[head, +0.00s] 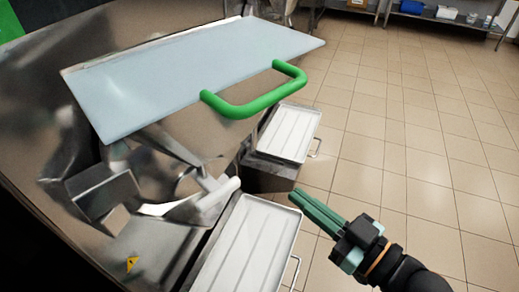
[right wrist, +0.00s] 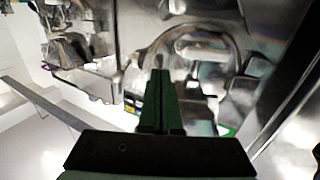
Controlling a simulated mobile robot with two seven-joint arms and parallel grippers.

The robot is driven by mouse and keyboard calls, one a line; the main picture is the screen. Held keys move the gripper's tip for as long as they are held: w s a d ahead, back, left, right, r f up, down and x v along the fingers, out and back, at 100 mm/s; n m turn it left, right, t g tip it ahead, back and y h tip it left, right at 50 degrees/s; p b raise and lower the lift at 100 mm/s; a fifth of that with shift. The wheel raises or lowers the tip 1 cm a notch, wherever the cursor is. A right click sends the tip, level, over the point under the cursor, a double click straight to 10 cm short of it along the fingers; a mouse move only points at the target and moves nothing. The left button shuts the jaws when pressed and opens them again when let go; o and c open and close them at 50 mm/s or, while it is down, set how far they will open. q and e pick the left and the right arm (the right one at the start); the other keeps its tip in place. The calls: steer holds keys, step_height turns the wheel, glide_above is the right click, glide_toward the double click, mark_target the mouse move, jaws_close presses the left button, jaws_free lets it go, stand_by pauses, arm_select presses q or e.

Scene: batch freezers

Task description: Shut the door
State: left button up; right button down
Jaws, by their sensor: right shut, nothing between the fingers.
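The door (head: 185,75) is a flat pale blue-white panel on the steel batch freezer (head: 45,135). It juts out from the machine, standing open, with a spout area showing below it. Its green U-shaped handle (head: 262,103) sits on the edge toward the right. My right gripper (head: 298,197) is shut and empty, below and to the right of the handle, clearly apart from it. In the right wrist view the shut green fingers (right wrist: 160,78) point at shiny steel machine surfaces. My left gripper is not in view.
Two white ribbed trays stick out under the door, a near one (head: 248,245) and a farther one (head: 288,132). The near tray is close to the left of my right gripper. Tiled floor (head: 420,130) to the right is clear. A shelf with containers (head: 440,14) stands far back.

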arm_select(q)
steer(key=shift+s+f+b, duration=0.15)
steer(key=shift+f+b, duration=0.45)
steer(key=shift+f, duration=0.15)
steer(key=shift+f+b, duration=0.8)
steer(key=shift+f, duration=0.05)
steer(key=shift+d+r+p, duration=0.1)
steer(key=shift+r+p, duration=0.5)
arm_select(e)
glide_toward(238, 149)
steer(key=x, duration=0.5)
steer(key=shift+w+a, duration=0.1)
steer(key=shift+w, duration=0.1)
steer(key=shift+w+a+f, duration=0.1)
steer(key=shift+w+a, duration=0.4)
steer(key=shift+w, duration=0.05)
